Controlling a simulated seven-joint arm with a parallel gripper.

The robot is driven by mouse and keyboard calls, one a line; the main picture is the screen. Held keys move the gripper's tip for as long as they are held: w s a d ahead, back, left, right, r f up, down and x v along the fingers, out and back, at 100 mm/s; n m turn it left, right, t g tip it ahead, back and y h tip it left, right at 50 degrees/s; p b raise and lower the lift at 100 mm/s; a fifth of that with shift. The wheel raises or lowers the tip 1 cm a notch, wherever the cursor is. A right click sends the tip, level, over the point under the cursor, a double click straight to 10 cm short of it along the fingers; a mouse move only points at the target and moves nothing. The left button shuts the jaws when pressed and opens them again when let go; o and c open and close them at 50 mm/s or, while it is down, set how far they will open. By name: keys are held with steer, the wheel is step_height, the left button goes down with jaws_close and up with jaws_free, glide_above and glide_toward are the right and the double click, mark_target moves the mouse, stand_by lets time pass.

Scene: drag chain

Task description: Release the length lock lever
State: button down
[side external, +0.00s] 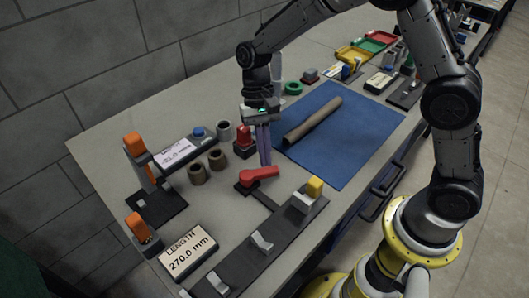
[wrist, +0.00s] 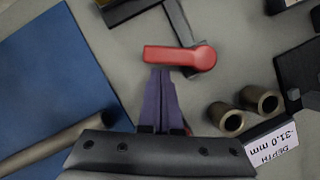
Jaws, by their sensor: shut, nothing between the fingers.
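The length lock lever is a red lever (side external: 260,174) with a round hub, on a dark base beside the length rail (side external: 245,258). In the wrist view the red lever (wrist: 180,56) lies across the picture, with its hub at the right and its arm pointing left. My gripper (side external: 264,160) points down at the lever with its purple fingers together and nothing between them. In the wrist view the fingertips (wrist: 161,72) appear right at the lever arm's near edge. I cannot tell whether they touch it. The length display (side external: 187,252) reads 270.0 mm.
A blue mat (side external: 350,130) with a brown tube (side external: 312,119) lies to the right. A depth display (wrist: 268,145) shows in the wrist view.

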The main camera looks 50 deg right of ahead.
mark_target(273, 169)
steer(key=shift+s+m+y, duration=0.3)
steer(key=shift+s+m, duration=0.1)
steer(key=shift+m, duration=0.3)
steer(key=shift+s+m+t, duration=0.4)
steer(key=shift+s+m, duration=0.2)
steer(key=shift+m, duration=0.4)
steer(key=m, duration=0.1)
steer(key=s+m+t+y, duration=0.1)
steer(key=shift+s+a+m, duration=0.2)
steer(key=shift+a+m, duration=0.15)
steer(key=shift+m, duration=0.05)
steer(key=m, duration=0.1)
steer(key=s+a+m+t, duration=0.1)
steer(key=m, duration=0.1)
steer(key=s+m, duration=0.1)
steer(key=shift+a+m+t+y, duration=0.3)
steer(key=shift+a, duration=0.2)
steer(key=shift+s+a, duration=0.15)
